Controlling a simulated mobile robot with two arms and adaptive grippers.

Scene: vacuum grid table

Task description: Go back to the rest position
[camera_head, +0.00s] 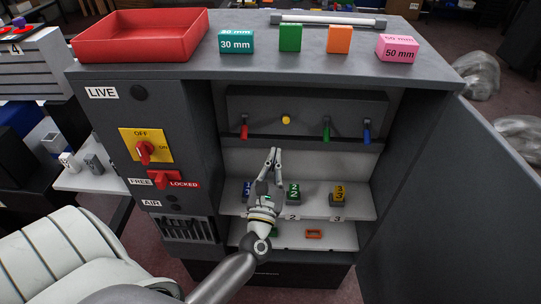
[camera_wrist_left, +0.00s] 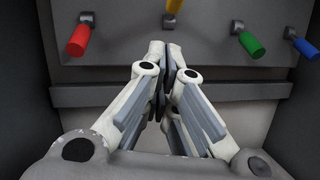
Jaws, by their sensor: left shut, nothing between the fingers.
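My left gripper (camera_head: 272,155) is in front of the open cabinet (camera_head: 225,130), with its fingers pointing up and inward below the row of coloured levers. It is shut and empty; the fingertips also meet in the left wrist view (camera_wrist_left: 165,60). The levers are red (camera_head: 244,131), yellow (camera_head: 286,119), green (camera_head: 326,133) and blue (camera_head: 367,133). In the left wrist view, the red lever (camera_wrist_left: 79,40) is to the left of the fingers and the green lever (camera_wrist_left: 250,44) to the right. The gripper looks apart from them. My right gripper is in neither view.
A shelf below the levers holds numbered blocks, including a green one (camera_head: 293,192) and a yellow one (camera_head: 338,195). A red tray (camera_head: 140,36) and several blocks stand on top. A red switch (camera_head: 145,149) is on the left panel. An open door (camera_head: 440,200) bounds the right side.

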